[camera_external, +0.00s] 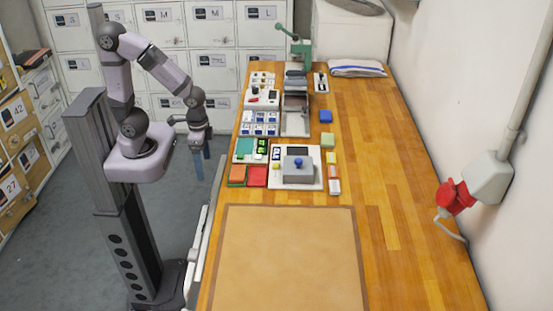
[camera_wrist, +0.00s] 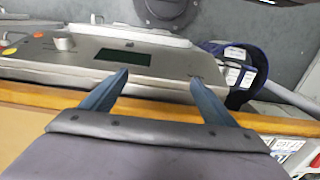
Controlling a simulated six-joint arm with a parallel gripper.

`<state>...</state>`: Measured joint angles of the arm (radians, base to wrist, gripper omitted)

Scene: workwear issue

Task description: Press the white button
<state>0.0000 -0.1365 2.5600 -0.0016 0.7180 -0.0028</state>
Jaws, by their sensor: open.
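I cannot make out for certain which control is the white button. A small pale knob or button (camera_wrist: 62,40) stands near the left end of a grey panel in the wrist view. A white control box (camera_external: 262,98) with small coloured controls is on the bench in the external view; its details are too small to read. My gripper (camera_external: 199,168) hangs off the bench's left side, fingers down and apart. In the wrist view my gripper (camera_wrist: 159,77) is open and empty, its blue-grey fingertips appearing in front of the grey panel.
On the bench, a grey box with a blue button (camera_external: 298,163), coloured blocks and a green press (camera_external: 293,42) fill the far left part. A brown mat (camera_external: 285,260) lies nearer. The wooden bench (camera_external: 400,215) is mostly clear on the right. A dark display (camera_wrist: 122,57) is on the grey panel.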

